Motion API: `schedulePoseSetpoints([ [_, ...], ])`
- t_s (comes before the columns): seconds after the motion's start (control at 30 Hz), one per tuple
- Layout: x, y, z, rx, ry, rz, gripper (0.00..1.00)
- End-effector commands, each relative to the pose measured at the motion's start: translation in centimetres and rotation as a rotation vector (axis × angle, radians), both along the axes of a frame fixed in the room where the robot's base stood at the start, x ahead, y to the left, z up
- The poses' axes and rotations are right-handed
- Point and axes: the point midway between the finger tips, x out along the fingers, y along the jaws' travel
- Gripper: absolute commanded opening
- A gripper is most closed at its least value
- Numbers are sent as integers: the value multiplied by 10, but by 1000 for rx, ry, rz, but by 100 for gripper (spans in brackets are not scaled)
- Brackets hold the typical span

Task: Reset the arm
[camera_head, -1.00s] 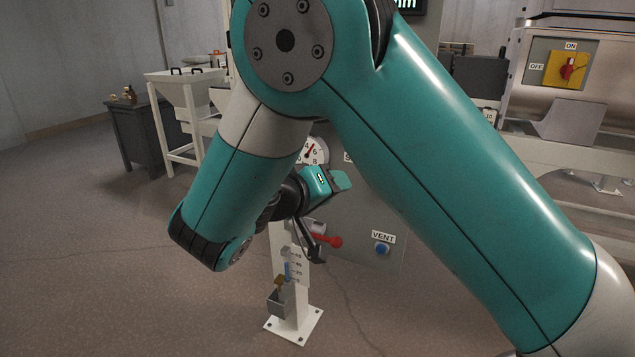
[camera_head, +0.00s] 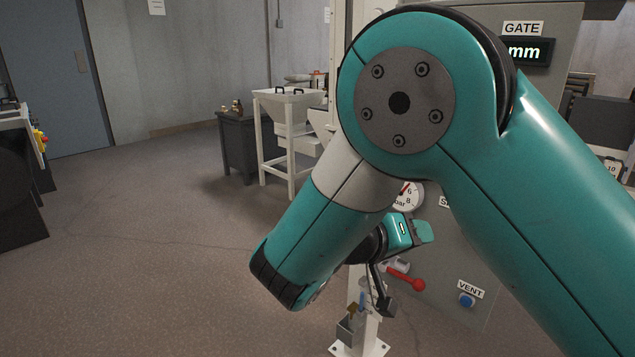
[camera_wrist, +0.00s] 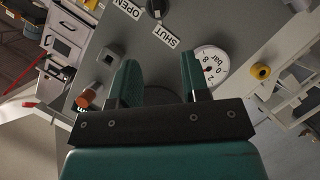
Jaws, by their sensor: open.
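My arm is folded across the right half of the head view, bent at a high elbow with its wrist hanging low. My gripper shows partly behind my forearm in the head view, in front of the grey panel (camera_head: 450,268). In the wrist view my gripper (camera_wrist: 160,80) has its two fingers spread apart with nothing between them. The panel lies beyond the fingers, with OPEN and SHUT labels (camera_wrist: 163,38) by a dark knob and a round bar gauge (camera_wrist: 211,66). An orange-brown knob (camera_wrist: 87,98) lies left of the fingers.
A red-tipped lever (camera_head: 407,281) and blue VENT button (camera_head: 466,300) are close to my gripper. A white post with a small box (camera_head: 347,328) stands below. A white hopper stand (camera_head: 288,120) and dark cabinet (camera_head: 238,145) stand behind. The floor (camera_head: 150,250) at left is open.

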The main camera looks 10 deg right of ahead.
Motion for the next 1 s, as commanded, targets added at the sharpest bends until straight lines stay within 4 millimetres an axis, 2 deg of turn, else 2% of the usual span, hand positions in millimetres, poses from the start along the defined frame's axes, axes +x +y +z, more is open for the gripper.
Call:
schedulePoseSetpoints([
  [0.13,-6,-14,-7,184,144,20,43],
  [0.23,-22,-17,-14,388,300,80,43],
  [0.33,-48,-8,-16,599,453,190,43],
  [0.43,-81,9,-9,786,579,338,43],
  [0.6,-138,41,12,1002,722,606,43],
  [0.87,-218,77,49,1164,833,994,43],
  [0.9,-227,81,60,1174,846,1037,43],
  [1.0,-224,81,91,1172,849,1025,43],
])
